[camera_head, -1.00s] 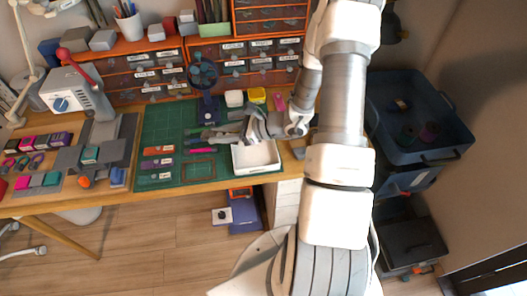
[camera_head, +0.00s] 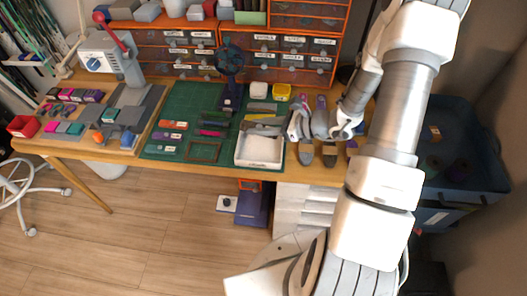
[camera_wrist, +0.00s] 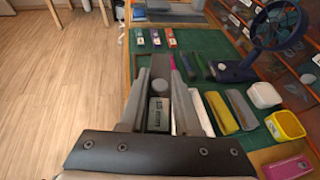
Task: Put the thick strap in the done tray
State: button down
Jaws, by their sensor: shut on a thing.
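My gripper (camera_wrist: 160,75) is shut on a grey piece with a pale label (camera_wrist: 158,112), which I take to be the thick strap. It sits between the two long fingers, partly hidden by them. In the head view my gripper (camera_head: 297,128) is just right of the white tray (camera_head: 238,156), above the table's right part. The held piece is hard to make out there. I cannot tell whether the held piece touches anything.
A green mat (camera_head: 180,103) holds a blue fan-like stand (camera_head: 231,95) and several small labelled pieces. A white box (camera_head: 258,90) and a yellow box (camera_head: 282,92) stand behind the tray. Orange-framed drawers (camera_head: 190,55) line the back. A blue bin (camera_head: 470,185) is at the right.

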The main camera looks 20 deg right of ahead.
jog(key=s+a+f+n+g+y+b, duration=0.1)
jog(key=s+a+f+n+g+b, duration=0.15)
jog(key=s+b, duration=0.9)
jog(key=b, duration=0.5)
send_over(259, 158)
notch_tip(259, 158, down, 7)
jog(key=shift+r, duration=0.15)
jog(key=shift+f+b, duration=0.9)
jog(key=shift+f, duration=1.1)
jog(key=shift+f, duration=0.1)
jog(key=shift+f, duration=0.15)
jog(key=c, duration=0.9)
grip_release()
